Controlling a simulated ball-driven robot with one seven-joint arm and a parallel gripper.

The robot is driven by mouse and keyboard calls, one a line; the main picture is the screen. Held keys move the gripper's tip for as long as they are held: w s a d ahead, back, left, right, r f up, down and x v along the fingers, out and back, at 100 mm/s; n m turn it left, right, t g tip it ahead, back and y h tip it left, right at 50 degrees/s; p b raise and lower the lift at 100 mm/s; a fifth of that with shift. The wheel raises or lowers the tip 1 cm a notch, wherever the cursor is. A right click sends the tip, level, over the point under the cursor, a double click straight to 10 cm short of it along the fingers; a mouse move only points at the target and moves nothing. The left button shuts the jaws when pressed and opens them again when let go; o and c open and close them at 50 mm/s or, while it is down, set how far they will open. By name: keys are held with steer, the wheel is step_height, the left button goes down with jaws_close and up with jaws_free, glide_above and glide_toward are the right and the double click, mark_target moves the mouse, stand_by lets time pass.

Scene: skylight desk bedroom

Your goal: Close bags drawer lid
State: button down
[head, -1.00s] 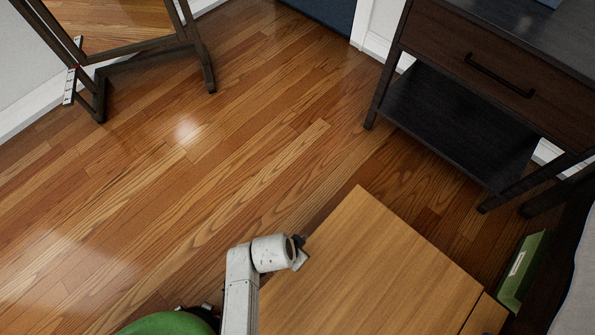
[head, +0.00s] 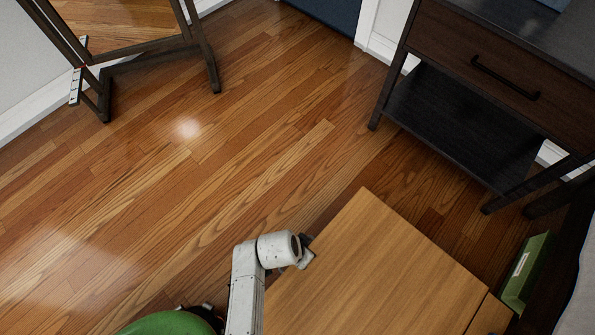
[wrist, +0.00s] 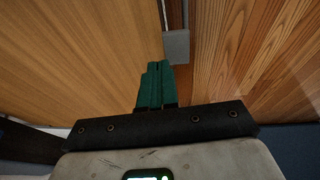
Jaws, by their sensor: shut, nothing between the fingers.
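A light wooden panel (head: 375,265), flat-topped, fills the lower middle of the head view; I cannot tell whether it is the bags drawer lid. A seam near its right end sets off a narrower strip of the same wood (head: 488,316). My gripper (head: 306,259) is at the panel's left edge in the head view, mostly hidden by my wrist. In the wrist view its green fingers (wrist: 158,70) are shut together and empty. They point along the wooden panel (wrist: 80,50), close to a small grey block (wrist: 176,46) at its edge. I cannot tell whether they touch.
A dark nightstand (head: 500,75) with a drawer and lower shelf stands at upper right. A green box-like thing (head: 525,270) lies beyond the panel's right end. A dark-framed mirror stand (head: 150,50) is at upper left. The wooden floor (head: 170,190) between is clear.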

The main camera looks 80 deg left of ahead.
steer(key=p+v, duration=0.5)
steer(key=v, duration=0.7)
steer(key=shift+w+a+r, duration=0.15)
steer(key=shift+w+r, duration=0.15)
steer(key=shift+w, duration=0.1)
